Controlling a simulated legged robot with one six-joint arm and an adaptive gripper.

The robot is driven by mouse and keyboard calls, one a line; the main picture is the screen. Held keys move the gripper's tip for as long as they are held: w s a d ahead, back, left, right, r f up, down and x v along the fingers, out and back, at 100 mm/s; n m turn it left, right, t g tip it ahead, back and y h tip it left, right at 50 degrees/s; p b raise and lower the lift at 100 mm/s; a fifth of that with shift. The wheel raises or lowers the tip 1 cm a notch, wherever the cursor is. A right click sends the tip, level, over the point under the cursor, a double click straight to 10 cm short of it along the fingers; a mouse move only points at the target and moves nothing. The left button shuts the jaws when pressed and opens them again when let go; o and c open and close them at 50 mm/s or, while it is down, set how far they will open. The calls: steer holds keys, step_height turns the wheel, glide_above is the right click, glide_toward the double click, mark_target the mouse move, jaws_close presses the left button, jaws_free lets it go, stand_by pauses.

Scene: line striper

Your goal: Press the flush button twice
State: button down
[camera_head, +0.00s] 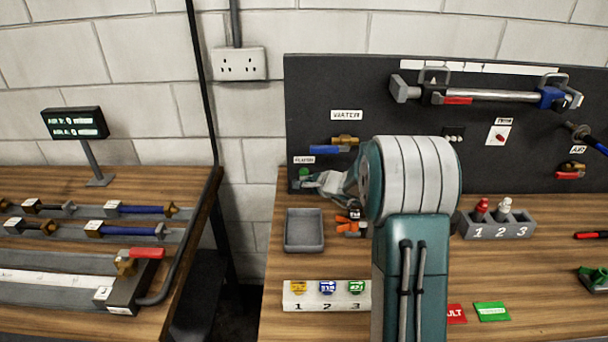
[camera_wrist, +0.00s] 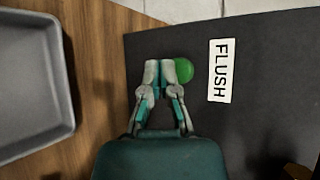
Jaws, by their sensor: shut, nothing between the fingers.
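The green round flush button (camera_wrist: 184,70) sits on the dark panel, left of the white FLUSH label (camera_wrist: 221,70) in the wrist view. In the head view the button (camera_head: 304,172) shows at the panel's lower left, under its small label (camera_head: 304,160). My gripper (camera_wrist: 159,66) is shut and empty. In the wrist view its fingertips overlap the button's left edge. In the head view my gripper (camera_head: 308,182) is at the button, just below it. I cannot tell whether the fingertips touch the button or how far it is pressed in.
A grey tray (camera_head: 304,247) stands on the bench below my gripper and also shows in the wrist view (camera_wrist: 62,110). A blue-handled water valve (camera_head: 325,149) is right of the button. Orange-and-black items (camera_head: 349,223) lie right of the tray. A numbered block (camera_head: 326,305) is in front.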

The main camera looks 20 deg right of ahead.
steer(key=shift+w, duration=0.1)
steer(key=shift+w+d, duration=0.15)
steer(key=shift+w, duration=0.05)
steer(key=shift+w+d, duration=0.15)
steer(key=shift+w, duration=0.25)
stand_by(1.1)
stand_by(0.3)
steer(key=shift+s+a, duration=0.3)
steer(key=shift+s, duration=0.5)
steer(key=shift+s+a+r, duration=0.1)
steer(key=shift+s+a, duration=0.25)
steer(key=shift+s, duration=0.4)
steer(key=shift+s+a+f, duration=0.1)
steer(key=shift+s+a, duration=0.2)
steer(key=shift+s, duration=0.5)
steer(key=shift+s+a+r, duration=0.1)
steer(key=shift+s+a, duration=0.25)
steer(key=shift+s, duration=0.4)
steer(key=shift+d, duration=0.1)
